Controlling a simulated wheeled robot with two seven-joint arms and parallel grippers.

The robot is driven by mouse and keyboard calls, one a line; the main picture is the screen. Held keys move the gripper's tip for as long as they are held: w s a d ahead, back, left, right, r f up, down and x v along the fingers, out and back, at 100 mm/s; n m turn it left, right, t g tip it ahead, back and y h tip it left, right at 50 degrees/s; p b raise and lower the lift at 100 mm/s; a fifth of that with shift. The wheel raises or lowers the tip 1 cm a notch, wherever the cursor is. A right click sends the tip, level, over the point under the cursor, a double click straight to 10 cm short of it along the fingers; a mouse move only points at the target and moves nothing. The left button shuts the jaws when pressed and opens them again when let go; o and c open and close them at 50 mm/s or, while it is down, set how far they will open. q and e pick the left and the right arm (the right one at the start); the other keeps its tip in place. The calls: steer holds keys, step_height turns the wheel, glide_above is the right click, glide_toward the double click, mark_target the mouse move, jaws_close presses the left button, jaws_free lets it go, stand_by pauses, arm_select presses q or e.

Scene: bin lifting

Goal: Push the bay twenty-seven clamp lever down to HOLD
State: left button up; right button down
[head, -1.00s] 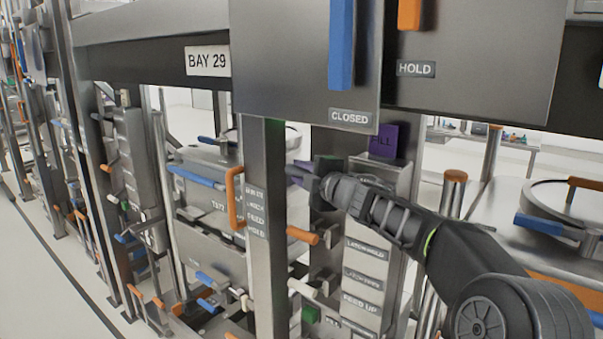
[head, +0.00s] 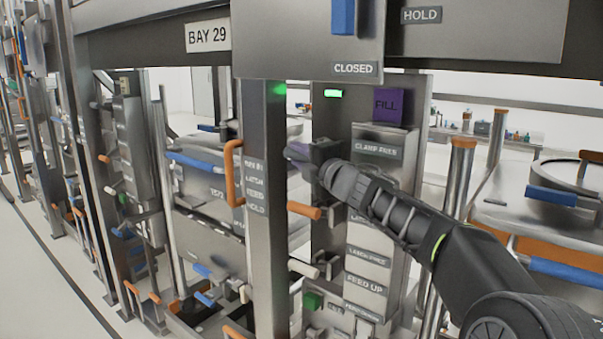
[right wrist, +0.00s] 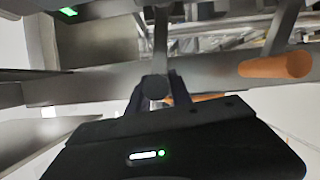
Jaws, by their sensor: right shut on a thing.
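My right gripper (head: 303,153) reaches in from the right in the head view, in front of the upper part of a labelled control panel. In the right wrist view its dark fingers (right wrist: 158,98) are shut on a grey lever with a round end (right wrist: 156,87). In the head view the gripper mostly hides this lever. A CLAMP FREE label (head: 377,150) sits high on the panel, to the right of the gripper. Labels below it are partly covered by my arm. No bay twenty-seven sign shows. My left gripper is out of view.
An orange lever (head: 304,210) and a white lever (head: 303,268) stick out below the gripper. A grey post (head: 265,190) with an orange handle (head: 231,172) stands to its left. A CLOSED plate (head: 305,40) hangs above. A purple FILL sign (head: 388,107) is at the panel top.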

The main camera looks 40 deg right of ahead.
steer(key=f+n+b, duration=0.1)
steer(key=f+b, duration=0.1)
steer(key=b, duration=0.1)
steer(key=f+n+t+b, duration=0.1)
steer(key=f+n+b, duration=0.1)
steer(key=b, duration=0.2)
steer(key=f+n+t+y+b, duration=0.1)
steer(key=n+b, duration=0.1)
steer(key=b, duration=0.1)
steer(key=shift+w+d+f+b, duration=0.1)
steer(key=shift+d+f+b, duration=0.15)
steer(key=shift+f+b, duration=0.15)
steer(key=shift+d+f+n+b, duration=0.2)
steer(key=shift+f+n+b, duration=0.15)
steer(key=shift+b, duration=0.25)
steer(key=c, duration=1.3)
jaws_free()
steer(key=shift+d, duration=0.15)
steer(key=shift+o, duration=0.7)
